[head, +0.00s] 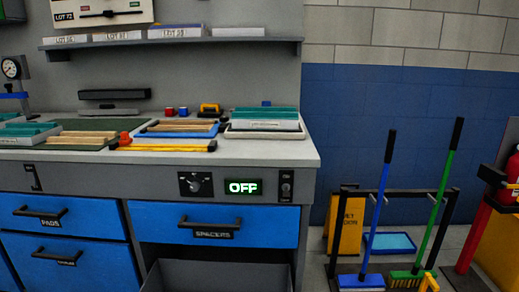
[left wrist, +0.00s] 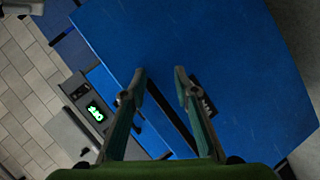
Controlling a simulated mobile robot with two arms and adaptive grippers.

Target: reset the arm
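My left gripper (left wrist: 160,72) shows in the left wrist view, its two fingers apart with nothing between the tips. A large blue panel (left wrist: 245,75) fills the view beyond the fingers; I cannot tell the distance to it. A dark label or handle partly shows behind the right finger. The lit display (left wrist: 95,110) shows to the left of the fingers. In the head view the same kind of display reads OFF (head: 243,187) on the grey bench front. Neither of my grippers shows in the head view, and my right gripper is in no view.
The bench top (head: 275,143) carries trays with stacked pieces. Blue drawers, including the SPACERS drawer (head: 160,223), are below, above an open grey space (head: 215,277). A rack with a blue broom (head: 378,210) and green broom (head: 440,195) stands right, beside a yellow sign (head: 346,230).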

